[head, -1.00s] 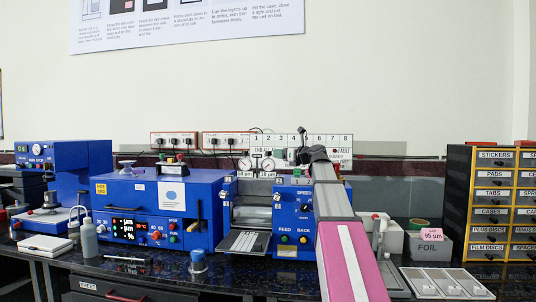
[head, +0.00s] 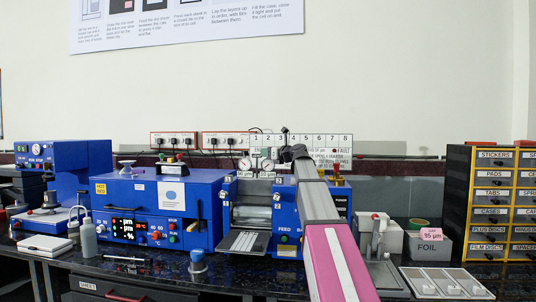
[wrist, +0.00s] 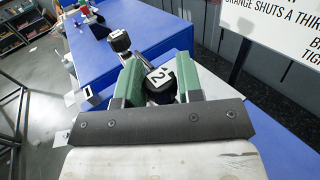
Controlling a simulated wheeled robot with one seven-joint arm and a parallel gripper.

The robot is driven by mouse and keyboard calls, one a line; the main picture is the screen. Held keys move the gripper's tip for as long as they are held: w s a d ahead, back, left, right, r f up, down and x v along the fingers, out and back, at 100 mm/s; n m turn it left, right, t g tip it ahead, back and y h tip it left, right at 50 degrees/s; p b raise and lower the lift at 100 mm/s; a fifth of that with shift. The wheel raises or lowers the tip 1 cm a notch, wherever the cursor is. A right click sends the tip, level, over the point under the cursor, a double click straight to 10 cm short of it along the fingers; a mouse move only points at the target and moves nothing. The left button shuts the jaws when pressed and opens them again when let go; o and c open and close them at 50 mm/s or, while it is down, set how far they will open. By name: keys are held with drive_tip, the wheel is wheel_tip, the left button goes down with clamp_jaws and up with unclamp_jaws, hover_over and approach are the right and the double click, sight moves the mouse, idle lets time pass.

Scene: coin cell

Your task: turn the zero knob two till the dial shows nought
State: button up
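The knob with a white cap marked 2 (wrist: 158,78) is black and sits between the green fingers of my gripper (wrist: 160,72) in the wrist view. The fingers stand apart, one on each side of it, and I see no firm contact. In the head view my gripper's end (head: 292,153) is at the top of the blue roller machine (head: 285,205), and the knob cannot be made out there. Two small round dials (head: 244,165) and (head: 267,165) stand above that machine. Their readings are too small to tell.
Another black knob with a pale cap (wrist: 120,40) is beyond the left finger in the wrist view. A white sign (wrist: 285,30) stands at the right. In the head view a larger blue machine (head: 158,205) stands left, and a FOIL box (head: 429,247) right.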

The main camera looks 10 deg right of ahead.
drive_tip(key=c, duration=0.4)
drive_tip(key=shift+o, duration=0.2)
drive_tip(key=shift+s+m+t+h, duration=0.1)
drive_tip(key=shift+m+t+h, duration=0.75)
drive_tip(key=shift+h, duration=0.25)
drive_tip(key=shift+m+t+h, duration=0.75)
drive_tip(key=shift+m+h, duration=0.7)
drive_tip(key=shift+h, duration=0.65)
drive_tip(key=shift+m+h, duration=0.7)
drive_tip(key=shift+h, duration=0.3)
drive_tip(key=o, duration=0.9)
